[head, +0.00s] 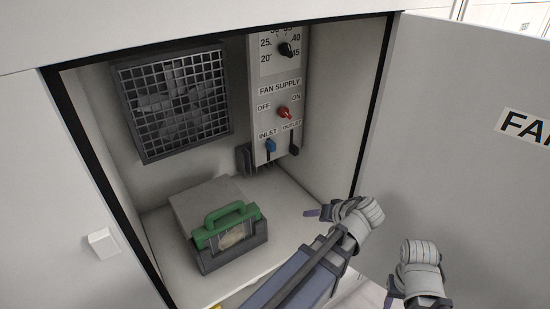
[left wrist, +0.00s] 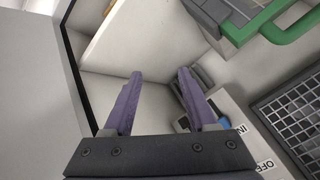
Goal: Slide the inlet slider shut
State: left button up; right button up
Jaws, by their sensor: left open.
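The inlet slider (head: 271,146) is a small blue knob under the INLET label on the pale control panel (head: 259,110), near the upper end of its slot. A bit of blue beside the panel also shows in the left wrist view (left wrist: 184,123), partly hidden behind a finger. My left gripper (head: 320,211) is below and to the right of the slider in the head view, apart from it. In the left wrist view its two purple fingers (left wrist: 160,74) are spread with nothing between them. My right gripper (head: 389,301) is at the bottom right, mostly cut off.
The dark outlet slider (head: 294,149) is just right of the inlet one. A red FAN SUPPLY knob (head: 283,112) and a black dial (head: 286,49) are above. A green-handled box (head: 229,229) stands on the cabinet floor below a fan grille (head: 177,103). The door (head: 455,150) is open at right.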

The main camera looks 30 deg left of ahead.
pick_arm(q)
jog(key=w+a+r+n+t+y+b, duration=0.25)
jog(key=w+a+n+y, duration=0.2)
jog(key=a, duration=0.45)
jog(key=n+t+y+b, duration=0.1)
jog(key=n+y+b, duration=0.1)
jog(key=n+y, duration=0.2)
send_near(274, 148)
jog(key=a, duration=0.2)
jog(key=shift+w+x, duration=0.2)
jog(key=shift+x, duration=1.7)
jog(key=shift+w+x, duration=0.2)
jog(key=shift+x, duration=1.7)
pick_arm(e)
notch_tip(274, 148, down, 6)
pick_arm(q)
jog(key=shift+d, duration=0.2)
grip_shut()
pick_arm(e)
jog(key=shift+f, duration=0.1)
